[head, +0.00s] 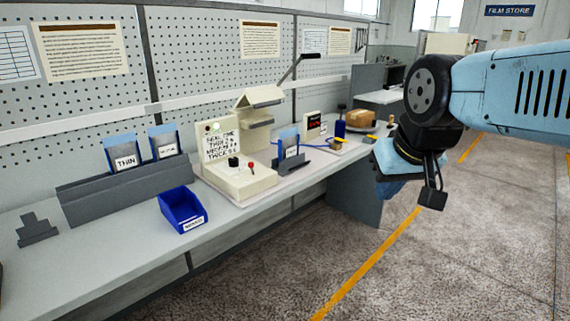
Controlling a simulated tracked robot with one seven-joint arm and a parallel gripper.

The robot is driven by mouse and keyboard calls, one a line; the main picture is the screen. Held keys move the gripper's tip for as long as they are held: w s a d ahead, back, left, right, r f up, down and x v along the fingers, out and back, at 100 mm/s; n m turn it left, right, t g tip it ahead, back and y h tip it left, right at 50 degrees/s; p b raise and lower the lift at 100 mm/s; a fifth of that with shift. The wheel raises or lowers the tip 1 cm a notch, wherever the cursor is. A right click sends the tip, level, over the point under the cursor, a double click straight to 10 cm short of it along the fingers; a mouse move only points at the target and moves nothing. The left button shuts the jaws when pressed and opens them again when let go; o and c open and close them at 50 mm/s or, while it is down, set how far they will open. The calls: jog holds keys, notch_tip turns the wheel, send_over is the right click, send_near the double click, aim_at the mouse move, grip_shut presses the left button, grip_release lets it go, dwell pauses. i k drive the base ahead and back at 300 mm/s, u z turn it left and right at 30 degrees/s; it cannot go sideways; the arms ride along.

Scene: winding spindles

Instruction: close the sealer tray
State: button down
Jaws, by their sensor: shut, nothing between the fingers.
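The cream sealer (238,178) stands on the bench left of centre, with a sign panel, a black knob and a red-topped lever on its base. A raised cream hood (258,98) with a dark lever arm is behind it. A dark grey tray-like holder (292,163) with a blue packet upright in it sits at the sealer's right side; I cannot tell whether this is the sealer tray. My gripper (394,186) is shut and empty, over the floor right of the bench and apart from the sealer. Its fingertips are hard to make out.
A blue bin (183,209) sits near the bench's front edge. A grey rack (120,192) holds two blue packets at left. A brown parcel (361,117) and a blue bottle (340,126) stand farther along. The floor in front is clear.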

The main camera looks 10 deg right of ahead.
aim_at(287, 166)
jog(key=u, duration=0.1)
jog(key=i, duration=1)
jog(key=z, duration=0.05)
